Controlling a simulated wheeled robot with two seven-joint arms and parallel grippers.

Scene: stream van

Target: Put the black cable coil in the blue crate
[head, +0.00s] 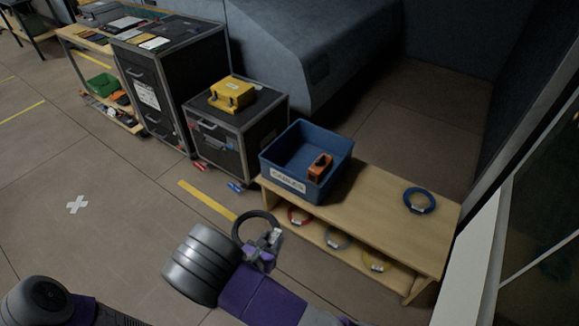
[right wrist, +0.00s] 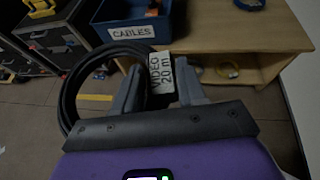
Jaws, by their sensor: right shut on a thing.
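The black cable coil (right wrist: 72,92) is held in my right gripper (right wrist: 158,92), whose fingers are shut on it beside its white tag reading "VIDEO 20 m". In the head view the coil (head: 236,226) shows as a dark ring at my right gripper (head: 268,243), in front of the bench's left end. The blue crate (head: 291,181), labelled "CABLES", stands on the left end of the wooden bench, with an orange thing inside. The crate also shows in the right wrist view (right wrist: 112,33), beyond the coil. The coil is apart from the crate. My left gripper is not in view.
The wooden bench (head: 375,205) has a blue coil (head: 419,200) on top at right. Red, grey and yellow coils lie on its lower shelf. A black case (head: 238,150) with a yellow box (head: 232,93) stands left of the crate. A grey wall (head: 500,240) borders the right.

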